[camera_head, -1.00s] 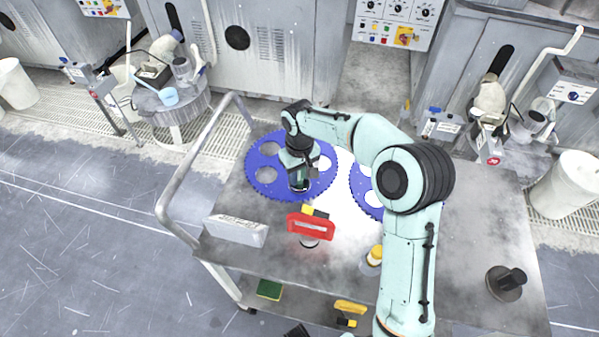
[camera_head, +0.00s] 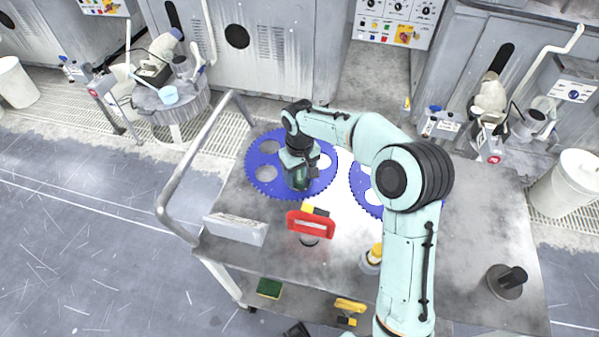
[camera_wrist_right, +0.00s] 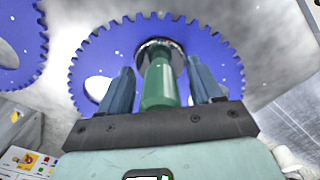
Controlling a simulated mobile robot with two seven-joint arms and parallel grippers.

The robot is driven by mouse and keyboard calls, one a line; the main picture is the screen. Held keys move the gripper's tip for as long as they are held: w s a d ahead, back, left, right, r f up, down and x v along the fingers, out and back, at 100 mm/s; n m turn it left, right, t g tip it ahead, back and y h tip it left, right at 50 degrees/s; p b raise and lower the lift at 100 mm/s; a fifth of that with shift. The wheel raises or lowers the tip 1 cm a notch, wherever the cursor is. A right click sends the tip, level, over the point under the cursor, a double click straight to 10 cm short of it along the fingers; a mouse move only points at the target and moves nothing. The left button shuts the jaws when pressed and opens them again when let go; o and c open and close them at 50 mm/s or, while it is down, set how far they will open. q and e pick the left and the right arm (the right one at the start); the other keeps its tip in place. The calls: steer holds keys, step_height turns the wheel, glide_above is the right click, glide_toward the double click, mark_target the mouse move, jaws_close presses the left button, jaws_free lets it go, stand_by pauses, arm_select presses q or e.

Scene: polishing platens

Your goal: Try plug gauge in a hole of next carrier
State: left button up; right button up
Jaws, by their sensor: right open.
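The left blue toothed carrier (camera_head: 262,182) lies flat on the table and also fills the right wrist view (camera_wrist_right: 92,48). My right gripper (camera_head: 299,180) is over its near part. In the right wrist view the open fingers (camera_wrist_right: 162,75) stand on both sides of the green plug gauge (camera_wrist_right: 160,85), with gaps beside it. The gauge's far end meets a dark ring at the carrier. I cannot tell how deep it sits in a hole. A second blue carrier (camera_head: 364,188) lies to the right, partly hidden by my arm. My left gripper is not seen.
A red-handled tool (camera_head: 310,224), a pale box (camera_head: 236,228) and a yellow-topped bottle (camera_head: 371,258) stand nearer on the table. A dark knobbed weight (camera_head: 507,281) is at the right. A metal rail (camera_head: 190,165) borders the left edge.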

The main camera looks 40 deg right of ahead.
step_height(320, 180, up, 13)
steer(key=shift+r+p, duration=0.15)
steer(key=shift+p, duration=0.85)
